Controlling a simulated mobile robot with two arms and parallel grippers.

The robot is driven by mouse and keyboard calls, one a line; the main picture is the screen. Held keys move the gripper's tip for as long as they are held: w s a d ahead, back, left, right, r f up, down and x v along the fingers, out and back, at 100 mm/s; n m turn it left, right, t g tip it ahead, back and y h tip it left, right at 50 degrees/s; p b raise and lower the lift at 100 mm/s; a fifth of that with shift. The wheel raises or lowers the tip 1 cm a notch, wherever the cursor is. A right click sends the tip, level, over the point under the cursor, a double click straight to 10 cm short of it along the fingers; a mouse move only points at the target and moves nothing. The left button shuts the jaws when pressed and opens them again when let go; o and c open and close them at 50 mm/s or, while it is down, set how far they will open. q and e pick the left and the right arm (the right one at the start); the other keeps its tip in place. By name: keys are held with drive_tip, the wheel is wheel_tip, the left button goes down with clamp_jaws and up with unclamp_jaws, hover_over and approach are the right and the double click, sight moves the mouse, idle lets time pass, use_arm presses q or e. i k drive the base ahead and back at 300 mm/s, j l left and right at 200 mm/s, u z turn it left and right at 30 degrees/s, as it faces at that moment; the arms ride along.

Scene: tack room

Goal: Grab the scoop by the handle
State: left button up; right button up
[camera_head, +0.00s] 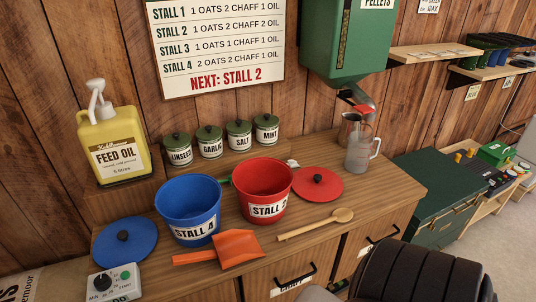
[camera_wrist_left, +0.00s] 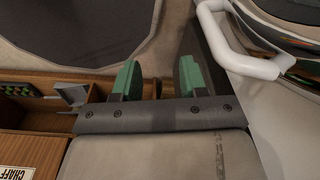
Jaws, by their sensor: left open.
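An orange scoop (camera_head: 239,248) lies on the wooden counter in front of the two buckets, its handle (camera_head: 192,257) pointing left. My left gripper (camera_wrist_left: 157,78) shows in the left wrist view, its two green fingers apart with nothing held between them. The scoop is not visible in that view, and neither gripper can be made out in the head view, so the gripper's distance from the handle cannot be told. My right gripper is not in view.
Close behind the scoop stand a blue bucket (camera_head: 190,210) and a red bucket (camera_head: 264,190). A wooden spoon (camera_head: 310,226) lies to its right. A blue lid (camera_head: 124,243) and a control box (camera_head: 114,283) are at left.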

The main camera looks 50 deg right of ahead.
sight(232, 246)
drive_tip(key=j+z, duration=0.15)
drive_tip(key=z, duration=0.3)
drive_tip(key=j+z, duration=0.15)
drive_tip(key=z, duration=0.3)
drive_tip(key=k+j+z, duration=0.1)
drive_tip(key=z, duration=0.35)
drive_tip(key=i+l, duration=0.55)
drive_tip(key=l+u, duration=0.05)
drive_tip(key=l, duration=0.05)
